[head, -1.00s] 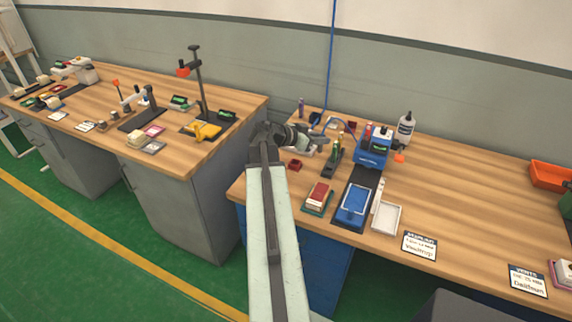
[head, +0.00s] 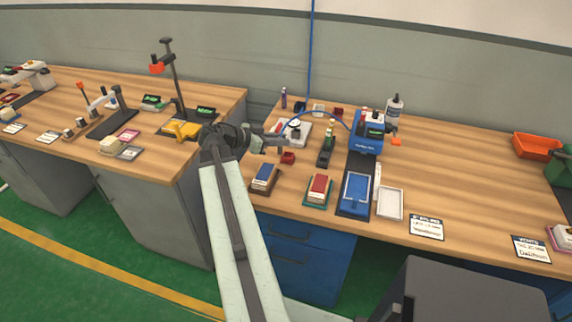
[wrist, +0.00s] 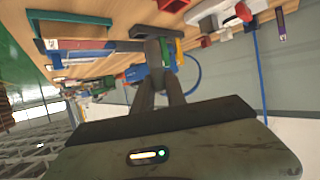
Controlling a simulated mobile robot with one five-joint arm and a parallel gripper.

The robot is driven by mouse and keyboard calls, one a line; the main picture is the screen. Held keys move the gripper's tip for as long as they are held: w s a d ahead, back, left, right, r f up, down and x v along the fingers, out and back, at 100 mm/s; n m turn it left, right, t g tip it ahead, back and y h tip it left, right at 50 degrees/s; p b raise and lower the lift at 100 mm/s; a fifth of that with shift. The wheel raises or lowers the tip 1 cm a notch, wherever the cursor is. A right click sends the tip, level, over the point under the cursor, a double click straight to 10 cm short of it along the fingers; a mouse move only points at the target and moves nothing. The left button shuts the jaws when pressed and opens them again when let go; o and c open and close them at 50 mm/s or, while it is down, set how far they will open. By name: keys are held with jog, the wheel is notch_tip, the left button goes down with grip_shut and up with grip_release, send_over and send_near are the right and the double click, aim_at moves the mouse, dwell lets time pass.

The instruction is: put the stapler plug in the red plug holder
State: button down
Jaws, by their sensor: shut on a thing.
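My gripper (head: 262,146) is over the left end of the right-hand bench, shut at the end of the blue hose looping from the blue stapler machine (head: 366,138). The stapler plug at that end is hidden between the fingers, which also show in the wrist view (wrist: 163,68). A small red holder (head: 287,158) sits on the bench just right of and below my gripper in the head view. Another small dark red piece (head: 338,112) stands at the back near the wall. I cannot tell which is the plug holder.
A white device (head: 298,132) and a green-and-black rack (head: 326,150) stand close by. Blue-topped (head: 264,178) and red-topped (head: 318,188) stacks line the front. A blue hose (head: 309,50) hangs from above. The right bench has bare wood (head: 460,170).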

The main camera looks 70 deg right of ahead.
jog(key=s+a+f+m+g+y+b, duration=0.1)
jog(key=a+f+m+g+y+b, duration=0.2)
jog(key=a, duration=0.6)
jog(key=shift+n+t+h, duration=0.5)
jog(key=shift+t+h, duration=0.1)
jog(key=shift+h, duration=0.1)
jog(key=d, duration=0.5)
jog(key=d+f, duration=0.1)
jog(key=d, duration=0.5)
jog(key=w+d+f, duration=0.1)
jog(key=d, duration=0.4)
jog(key=shift+d+b, duration=0.3)
jog(key=shift+b, duration=0.1)
notch_tip(320, 180, down, 4)
jog(key=b, duration=0.4)
jog(key=shift+r, duration=0.25)
jog(key=shift+f, duration=0.25)
jog(key=c, duration=1.3)
grip_release()
jog(key=shift+c, duration=0.2)
jog(key=shift+r, duration=0.2)
